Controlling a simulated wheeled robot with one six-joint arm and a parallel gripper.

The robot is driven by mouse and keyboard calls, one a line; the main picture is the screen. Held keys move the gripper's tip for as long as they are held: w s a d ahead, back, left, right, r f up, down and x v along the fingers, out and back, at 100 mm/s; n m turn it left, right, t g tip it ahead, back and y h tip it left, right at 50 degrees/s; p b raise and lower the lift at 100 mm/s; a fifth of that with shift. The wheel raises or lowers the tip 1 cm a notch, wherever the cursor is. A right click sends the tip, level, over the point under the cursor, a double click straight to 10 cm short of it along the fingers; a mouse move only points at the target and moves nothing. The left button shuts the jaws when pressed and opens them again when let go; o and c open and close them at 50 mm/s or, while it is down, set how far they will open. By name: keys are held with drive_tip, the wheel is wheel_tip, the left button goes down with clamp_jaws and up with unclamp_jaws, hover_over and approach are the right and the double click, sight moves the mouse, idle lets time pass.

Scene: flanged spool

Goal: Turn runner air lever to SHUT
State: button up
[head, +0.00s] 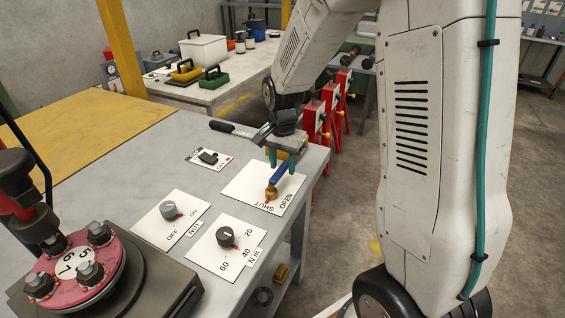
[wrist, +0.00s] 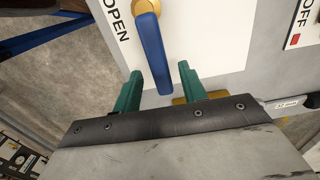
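The runner air lever has a blue handle (head: 280,169) on a brass valve body (head: 271,193), mounted on a white plate (head: 240,188) marked SHUT and OPEN. In the head view the handle points from the body up and slightly right, toward my gripper (head: 283,158). In the wrist view the blue handle (wrist: 153,55) comes down from the brass hub (wrist: 145,7), with OPEN printed to its left; SHUT is out of that view. My gripper (wrist: 159,74) has its green fingers apart, one each side of the handle's end, with gaps visible on both sides.
A small black switch (head: 208,157) on its own plate sits left of the lever. A red flanged spool (head: 75,272) stands at lower left. The bench's right edge is close to the lever plate.

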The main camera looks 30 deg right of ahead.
sight(284, 169)
wheel_tip(284, 169, up, 8)
drive_tip(key=shift+f, duration=0.1)
idle(0.4)
idle(0.5)
drive_tip(key=shift+s+f+n, duration=0.15)
drive_tip(key=shift+s+n, duration=0.2)
drive_tip(key=shift+n, duration=0.25)
drive_tip(key=s+a+r+n, duration=0.2)
drive_tip(key=s+r+n, duration=0.1)
drive_tip(key=s, duration=0.5)
drive_tip(key=s+a+r+n, duration=0.2)
drive_tip(key=s+r+n, duration=0.1)
drive_tip(key=s, duration=0.6)
drive_tip(key=s+a+r+n+t, duration=0.1)
drive_tip(key=s+r+n, duration=0.3)
drive_tip(key=s, duration=0.5)
drive_tip(key=shift+a, duration=0.4)
